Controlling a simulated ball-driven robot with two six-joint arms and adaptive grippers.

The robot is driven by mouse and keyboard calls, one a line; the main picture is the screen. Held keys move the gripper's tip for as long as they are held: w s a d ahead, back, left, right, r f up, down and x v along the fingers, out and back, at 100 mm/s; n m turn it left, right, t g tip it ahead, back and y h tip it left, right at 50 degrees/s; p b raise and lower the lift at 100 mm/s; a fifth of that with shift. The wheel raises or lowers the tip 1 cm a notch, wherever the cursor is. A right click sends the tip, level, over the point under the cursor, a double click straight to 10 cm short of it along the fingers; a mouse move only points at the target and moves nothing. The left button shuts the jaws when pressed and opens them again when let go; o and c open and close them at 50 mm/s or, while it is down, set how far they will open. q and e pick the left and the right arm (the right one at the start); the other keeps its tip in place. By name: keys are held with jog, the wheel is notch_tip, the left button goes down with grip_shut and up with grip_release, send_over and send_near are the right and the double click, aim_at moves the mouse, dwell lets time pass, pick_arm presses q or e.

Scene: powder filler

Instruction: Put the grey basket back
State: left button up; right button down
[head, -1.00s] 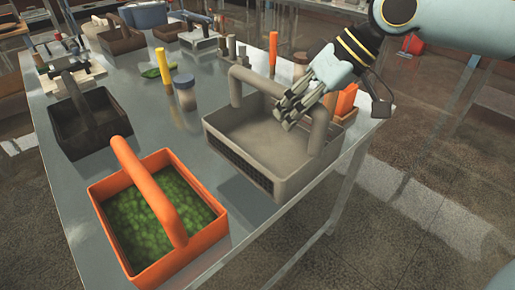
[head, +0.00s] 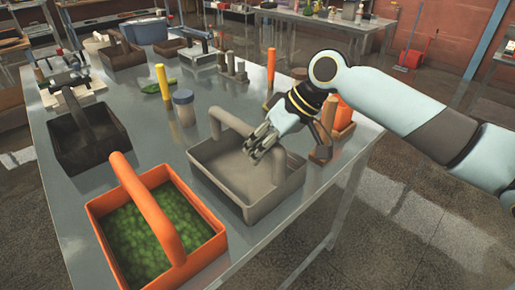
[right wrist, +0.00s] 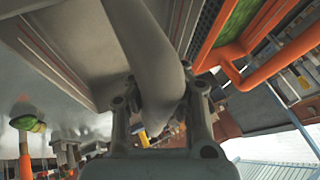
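The grey basket (head: 218,178) stands level near the middle of the table, right of the orange basket; it rests on the table or is very close above it. My right gripper (head: 262,143) is at the middle of its arched handle. In the right wrist view the handle (right wrist: 148,50) runs between the two fingers of my right gripper (right wrist: 160,95), which appear shut on it; the exact contact is partly hidden. My left gripper is not in view.
An orange basket (head: 222,243) with green contents stands at the front left, a dark basket (head: 62,150) behind it. A yellow marker-like cylinder (head: 162,78) and a jar (head: 184,107) stand behind the grey basket. A wooden holder (head: 322,152) stands close to its right.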

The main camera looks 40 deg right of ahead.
jog(key=c, duration=1.4)
grip_release()
jog(key=shift+v, duration=6)
